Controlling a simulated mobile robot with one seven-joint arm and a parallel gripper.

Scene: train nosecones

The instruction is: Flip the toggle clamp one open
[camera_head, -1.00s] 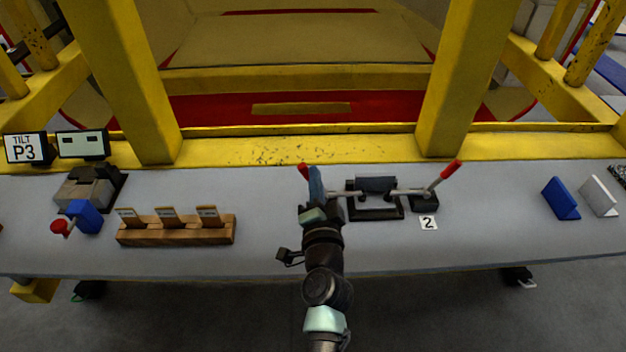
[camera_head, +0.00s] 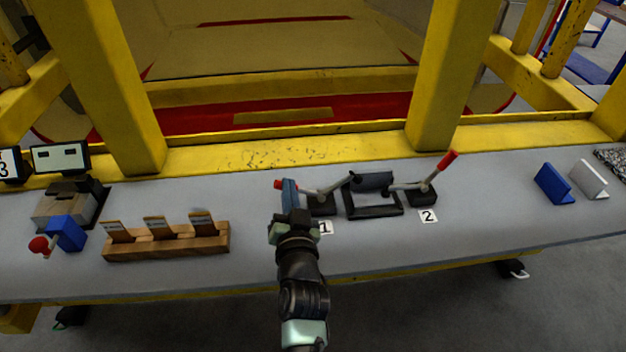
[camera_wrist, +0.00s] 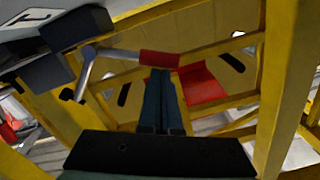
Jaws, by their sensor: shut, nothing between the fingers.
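Toggle clamp one (camera_head: 321,205), beside the label "1" (camera_head: 325,228), has its metal lever leaning over low to the left, with a red grip (camera_head: 278,184) at its end. Its clamping arm slants up towards the dark cylindrical part (camera_head: 371,182); whether they touch is unclear. In the wrist view the red grip (camera_wrist: 160,58) lies across the fingertips. My gripper (camera_head: 289,184) has blue fingers shut together with nothing between them, right at the red grip and touching or almost touching it. The fingers also show in the wrist view (camera_wrist: 161,78).
Toggle clamp two (camera_head: 424,195) stands at the right of the dark holder, its red-gripped lever leaning up right. A wooden block (camera_head: 166,242) with several tags and a blue device with a red knob lie left. Blue and white wedges (camera_head: 553,184) stand right. Yellow posts rise behind.

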